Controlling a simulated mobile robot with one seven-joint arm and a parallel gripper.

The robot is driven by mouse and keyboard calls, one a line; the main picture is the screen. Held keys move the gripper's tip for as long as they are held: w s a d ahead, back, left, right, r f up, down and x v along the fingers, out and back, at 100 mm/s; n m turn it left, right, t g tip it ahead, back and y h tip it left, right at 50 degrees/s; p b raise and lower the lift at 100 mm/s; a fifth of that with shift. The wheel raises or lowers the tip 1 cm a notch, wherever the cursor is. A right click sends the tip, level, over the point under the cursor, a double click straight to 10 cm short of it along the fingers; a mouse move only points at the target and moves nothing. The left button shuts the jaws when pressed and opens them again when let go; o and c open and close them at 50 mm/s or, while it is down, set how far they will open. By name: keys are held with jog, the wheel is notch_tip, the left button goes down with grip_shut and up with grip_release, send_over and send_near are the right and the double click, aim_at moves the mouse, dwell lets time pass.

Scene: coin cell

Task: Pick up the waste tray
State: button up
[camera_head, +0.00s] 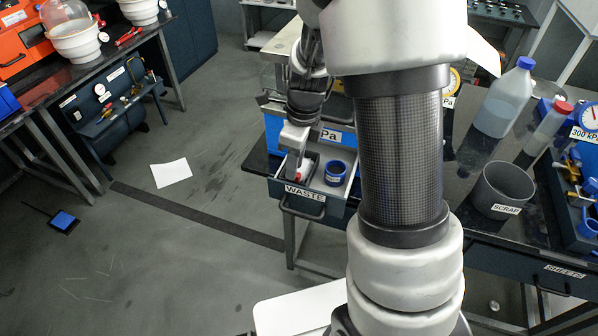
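The waste tray (343,199) is a grey open-topped box with a white WASTE label and a dark bar handle on its front. It is at the front left corner of the right-hand bench. A blue cup-like ring (335,174) and a small red and white object (304,169) are inside it. My gripper (294,166) points down at the tray's left part, close to the red and white object. The fingertips are small and partly hidden, so I cannot tell their opening or whether they touch anything. My arm covers the tray's right surroundings.
A grey SCRAP bin (502,190), a blue-capped bottle (504,98) and a red-capped bottle (549,130) stand on the right of the bench. A blue box with a gauge label (338,136) is behind the tray. The floor at left is mostly clear, with a paper sheet (171,172).

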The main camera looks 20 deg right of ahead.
notch_tip(320, 180, down, 2)
jog(key=shift+a, duration=0.1)
grip_shut()
